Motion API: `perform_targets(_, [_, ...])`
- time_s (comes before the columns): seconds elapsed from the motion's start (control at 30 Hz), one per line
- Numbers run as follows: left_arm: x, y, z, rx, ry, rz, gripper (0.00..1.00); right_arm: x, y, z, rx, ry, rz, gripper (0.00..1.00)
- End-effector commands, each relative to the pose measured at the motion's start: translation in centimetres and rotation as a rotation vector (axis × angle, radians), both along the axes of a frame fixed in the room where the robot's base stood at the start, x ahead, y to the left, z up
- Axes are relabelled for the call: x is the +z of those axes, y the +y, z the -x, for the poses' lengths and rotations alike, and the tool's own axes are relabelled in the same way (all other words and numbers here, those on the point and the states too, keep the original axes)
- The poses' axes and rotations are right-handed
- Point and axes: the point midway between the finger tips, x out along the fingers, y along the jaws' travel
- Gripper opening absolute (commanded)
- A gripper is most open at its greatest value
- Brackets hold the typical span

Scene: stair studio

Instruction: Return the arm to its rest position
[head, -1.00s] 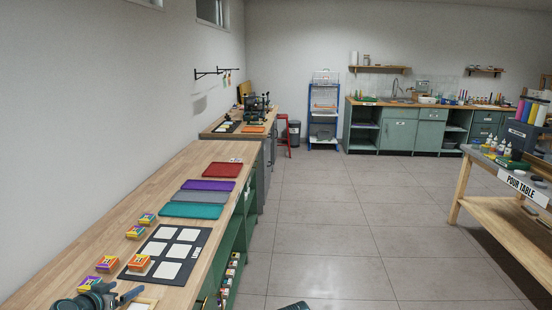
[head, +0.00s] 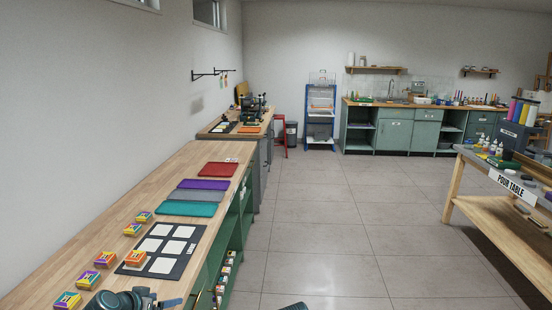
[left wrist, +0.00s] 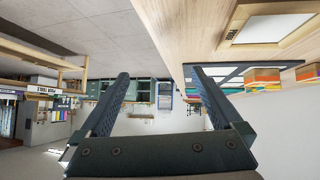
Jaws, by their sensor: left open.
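My left gripper (head: 166,303) shows at the bottom left of the head view, at the near right edge of the wooden bench (head: 40,278). In the left wrist view its two dark fingers stand wide apart, with nothing between the tips (left wrist: 160,80). That view is upside down. The gripper is apart from the boxes and the dark mat. A small dark part at the bottom middle of the head view may be my right arm or gripper; its jaws cannot be made out.
On the bench are a dark mat (head: 188,228) with white squares, several colourful boxes (head: 104,259), and teal (head: 188,208), grey, purple and red (head: 218,169) mats. A wooden-framed white panel (left wrist: 272,28) shows in the left wrist view. The floor (head: 320,230) is clear; the pour table (head: 510,179) stands right.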

Motion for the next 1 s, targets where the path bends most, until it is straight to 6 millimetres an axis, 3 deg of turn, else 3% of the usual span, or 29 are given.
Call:
perform_targets(0.17, [-1.2,-7.0,1.1,-0.095,0.15,0.009,1.0,0.9,0.0,0.0,0.0,0.0,0.0,0.5])
perform_targets(0.27, [-2.2,-11.9,2.8,-0.151,0.275,-0.004,1.0,1.6,0.0,0.0,0.0,0.0,0.0,0.5])
perform_targets(0.4, [-3.4,-18.3,6.5,-0.205,0.478,-0.068,1.0,2.5,0.0,0.0,0.0,0.0,0.0,0.5])
perform_targets(0.5, [-3.9,-21.7,9.5,-0.211,0.607,-0.142,1.0,3.2,0.0,0.0,0.0,0.0,0.0,0.5])
perform_targets(0.73, [-3.7,-25.8,15.2,-0.155,0.792,-0.329,1.0,4.2,0.0,0.0,0.0,0.0,0.0,0.5])
perform_targets(1.0, [-3.2,-26.8,17.5,-0.094,0.846,-0.433,1.0,4.6,0.0,0.0,0.0,0.0,0.0,0.5])
